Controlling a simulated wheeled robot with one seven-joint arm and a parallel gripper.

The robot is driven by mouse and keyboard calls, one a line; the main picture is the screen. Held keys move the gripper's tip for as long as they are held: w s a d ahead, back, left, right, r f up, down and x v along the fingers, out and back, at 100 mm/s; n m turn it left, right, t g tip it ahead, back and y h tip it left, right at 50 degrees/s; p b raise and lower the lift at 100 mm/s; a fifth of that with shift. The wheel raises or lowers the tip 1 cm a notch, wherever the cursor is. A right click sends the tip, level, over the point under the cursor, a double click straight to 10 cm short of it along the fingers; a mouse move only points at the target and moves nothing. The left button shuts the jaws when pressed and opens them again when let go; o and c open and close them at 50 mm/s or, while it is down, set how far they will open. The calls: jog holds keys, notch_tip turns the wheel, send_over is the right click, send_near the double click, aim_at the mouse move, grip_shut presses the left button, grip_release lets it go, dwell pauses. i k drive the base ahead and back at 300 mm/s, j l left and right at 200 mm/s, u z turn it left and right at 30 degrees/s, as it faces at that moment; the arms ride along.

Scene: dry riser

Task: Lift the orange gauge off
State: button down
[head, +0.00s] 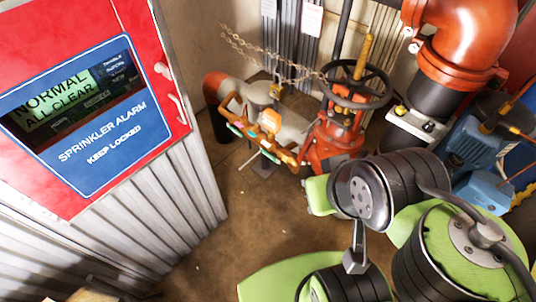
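A small orange piece (270,121), which looks like the gauge, sits on an orange and green pipe assembly (262,143) left of the large black handwheel. It is small in the picture, and its dial face cannot be made out. Its upper side is in clear view. My green and black arm links fill the lower right of the head view, to the right of and nearer than this piece. I cannot make out my gripper or its fingers.
A black handwheel (357,87) on a red valve (333,140) stands right of the gauge, with a chain (270,60) hanging behind. A red sprinkler alarm cabinet (100,110) stands left. Blue pumps (475,145) stand right. Brown floor (225,225) is clear in the middle.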

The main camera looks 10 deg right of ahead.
aim_at(271, 119)
jog(key=i+u, duration=0.35)
jog(key=i+l+u, duration=0.1)
jog(key=u, duration=0.3)
jog(key=i+l+u, duration=0.2)
jog(key=u, duration=0.15)
